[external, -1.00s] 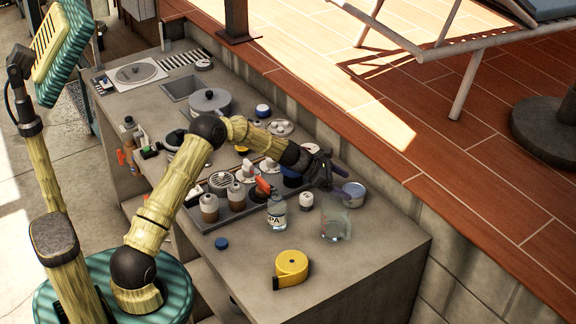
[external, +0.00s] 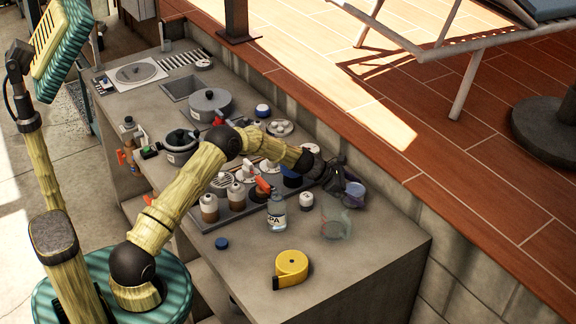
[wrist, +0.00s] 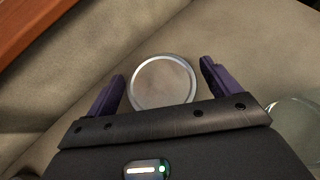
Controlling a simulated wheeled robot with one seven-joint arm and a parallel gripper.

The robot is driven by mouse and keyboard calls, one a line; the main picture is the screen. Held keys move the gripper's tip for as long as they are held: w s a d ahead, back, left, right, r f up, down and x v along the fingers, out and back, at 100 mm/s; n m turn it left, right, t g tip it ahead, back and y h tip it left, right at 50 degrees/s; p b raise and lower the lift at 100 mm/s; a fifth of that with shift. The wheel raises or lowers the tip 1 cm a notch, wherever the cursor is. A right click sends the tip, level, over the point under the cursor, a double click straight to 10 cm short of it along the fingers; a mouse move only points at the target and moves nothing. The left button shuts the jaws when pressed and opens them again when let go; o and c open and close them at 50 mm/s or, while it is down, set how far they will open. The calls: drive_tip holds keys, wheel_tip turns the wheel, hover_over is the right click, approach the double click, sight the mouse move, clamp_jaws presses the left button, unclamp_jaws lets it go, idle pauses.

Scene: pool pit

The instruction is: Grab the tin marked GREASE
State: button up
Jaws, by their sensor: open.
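A round, pale metal tin lid (wrist: 163,84) lies between the two purple fingers of my gripper (wrist: 162,70) in the wrist view. The fingers stand apart on its left and right, with visible gaps, so I see no grip. In the external view the tin (external: 357,188) is at the counter's far edge, near its right end, partly covered by my gripper (external: 343,184). I cannot read any GREASE marking on it. The tin's side and its lower part are hidden.
A clear glass beaker (external: 334,230) stands close in front of the tin. A small white-capped jar (external: 306,200), a spray bottle (external: 276,212) and a tray of bottles (external: 232,222) stand to the left. The front right counter is clear.

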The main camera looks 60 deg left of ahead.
sight(355, 189)
drive_tip(key=c, duration=1)
wheel_tip(355, 189, up, 10)
drive_tip(key=shift+r, duration=0.1)
idle(0.4)
